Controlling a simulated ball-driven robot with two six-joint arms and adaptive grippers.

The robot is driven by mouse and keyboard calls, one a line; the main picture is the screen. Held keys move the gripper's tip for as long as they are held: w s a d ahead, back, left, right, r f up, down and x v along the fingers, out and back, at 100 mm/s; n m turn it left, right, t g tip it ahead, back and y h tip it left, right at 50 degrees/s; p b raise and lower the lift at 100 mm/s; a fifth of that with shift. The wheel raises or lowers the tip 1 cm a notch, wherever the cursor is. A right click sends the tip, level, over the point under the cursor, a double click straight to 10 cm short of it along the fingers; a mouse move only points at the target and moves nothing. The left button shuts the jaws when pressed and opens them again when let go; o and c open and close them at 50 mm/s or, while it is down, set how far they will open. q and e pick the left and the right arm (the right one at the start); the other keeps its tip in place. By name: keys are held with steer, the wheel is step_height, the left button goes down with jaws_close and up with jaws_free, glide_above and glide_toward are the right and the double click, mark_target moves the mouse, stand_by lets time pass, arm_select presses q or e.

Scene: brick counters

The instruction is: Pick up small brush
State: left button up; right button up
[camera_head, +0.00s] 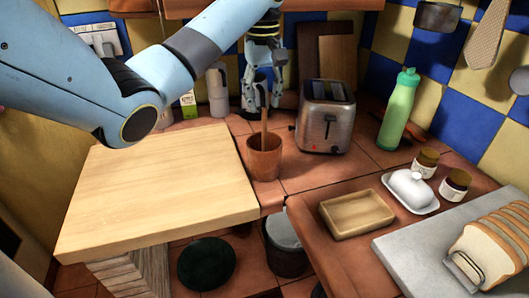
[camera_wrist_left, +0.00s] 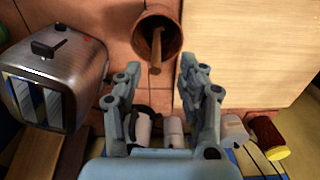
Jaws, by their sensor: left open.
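A brown pot (camera_head: 264,160) stands on the tiled counter beside the wooden board, with a thin wooden handle (camera_head: 264,122) rising from it. This looks like the small brush; its lower end is hidden in the pot. My left gripper (camera_head: 262,100) hangs behind the pot with its fingers pointing down, open. In the left wrist view, the pot (camera_wrist_left: 158,32) and handle (camera_wrist_left: 156,52) lie ahead of my open fingers (camera_wrist_left: 156,76). The handle's tip is near the gap between the fingertips, and nothing is held. My right gripper does not show.
A metal toaster (camera_head: 326,115) stands just right of the pot. A thick wooden board (camera_head: 155,190) is at left. A green bottle (camera_head: 398,110), a wooden tray (camera_head: 356,213), a butter dish (camera_head: 410,190) and sliced bread (camera_head: 490,250) are at right. Bottles stand behind.

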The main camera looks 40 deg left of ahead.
mark_target(265, 131)
arm_select(q)
step_height(265, 131, down, 5)
steer(key=b, duration=0.3)
steer(key=shift+w+b, duration=0.1)
steer(key=shift+b, duration=0.25)
steer(key=f, duration=0.4)
steer(key=shift+w+a+f, duration=0.2)
steer(key=shift+w+f, duration=0.1)
steer(key=shift+f, duration=0.05)
steer(key=shift+c, duration=0.5)
jaws_close()
